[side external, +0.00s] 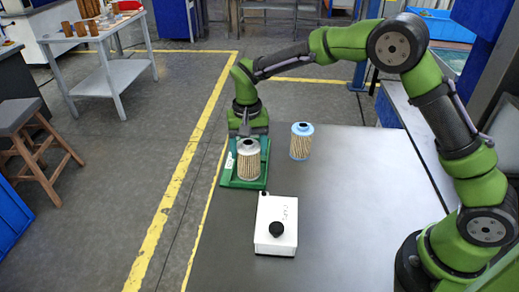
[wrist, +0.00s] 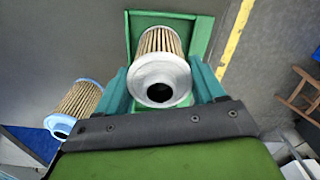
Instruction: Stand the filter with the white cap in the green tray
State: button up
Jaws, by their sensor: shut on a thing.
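The filter with the white cap (side external: 248,165) is upright over the green tray (side external: 243,185), with its pleated body below the pale cap. In the wrist view the same filter (wrist: 161,70) sits between the two teal fingers, with the tray (wrist: 203,38) behind it. My gripper (side external: 249,139) is shut on the filter near its cap; the wrist view also shows my gripper (wrist: 161,88). I cannot tell whether the filter's base touches the tray floor.
A filter with a blue cap (side external: 301,141) stands on the grey table, right of the tray, and shows at left in the wrist view (wrist: 78,102). A white box (side external: 275,228) with a black knob is in front. The table's right side is clear.

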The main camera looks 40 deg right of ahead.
jog(key=o, duration=1.2)
jog(key=shift+r, duration=0.1)
jog(key=shift+r, duration=0.9)
jog(key=shift+r, duration=3.25)
jog(key=shift+w, duration=0.1)
